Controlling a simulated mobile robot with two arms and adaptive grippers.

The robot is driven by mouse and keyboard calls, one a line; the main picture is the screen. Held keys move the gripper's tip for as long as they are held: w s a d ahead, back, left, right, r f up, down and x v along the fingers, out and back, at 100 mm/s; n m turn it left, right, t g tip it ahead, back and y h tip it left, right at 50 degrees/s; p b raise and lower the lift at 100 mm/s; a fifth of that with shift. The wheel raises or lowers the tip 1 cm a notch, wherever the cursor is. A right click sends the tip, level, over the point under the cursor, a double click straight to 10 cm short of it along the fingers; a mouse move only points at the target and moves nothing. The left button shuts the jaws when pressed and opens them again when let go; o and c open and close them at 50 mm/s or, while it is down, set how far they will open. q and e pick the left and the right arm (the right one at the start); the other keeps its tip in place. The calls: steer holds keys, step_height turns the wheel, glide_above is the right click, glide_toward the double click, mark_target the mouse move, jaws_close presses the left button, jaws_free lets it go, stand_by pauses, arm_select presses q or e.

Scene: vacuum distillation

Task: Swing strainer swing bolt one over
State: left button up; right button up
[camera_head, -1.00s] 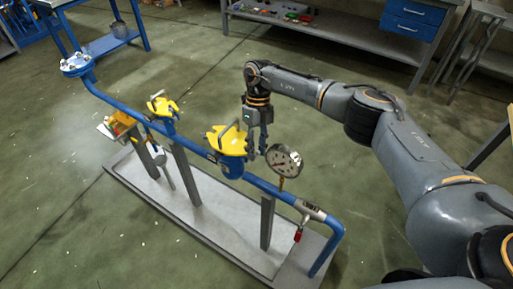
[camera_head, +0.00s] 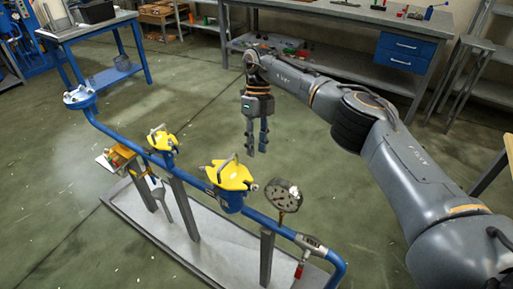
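A blue pipe line carries a large yellow-lidded blue fitting (camera_head: 229,196), which looks like the strainer. On its yellow lid (camera_head: 232,172) metal bolt parts stick up, too small to tell which bolt is swung over. A smaller yellow-topped fitting (camera_head: 161,140) sits farther along the pipe. My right gripper (camera_head: 257,150) hangs fingers down above and behind the strainer's right side, apart from it. Its two fingers show a gap with nothing between them. My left gripper is not in view.
A red-handled valve (camera_head: 299,269) hangs lower right. The pipe stands on a grey skid (camera_head: 215,240). A workbench (camera_head: 330,18) is behind; the floor between is clear.

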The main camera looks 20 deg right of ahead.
mark_target(258, 187)
steer(key=s+d+r+t+y, duration=0.1)
steer(key=s+d+t, duration=0.1)
steer(key=s+t, duration=0.15)
steer(key=shift+g, duration=0.45)
steer(key=x, duration=1.3)
steer(key=shift+s+a+f+p, duration=0.15)
steer(key=shift+a+f+p, duration=0.1)
steer(key=shift+p, duration=0.15)
jaws_close()
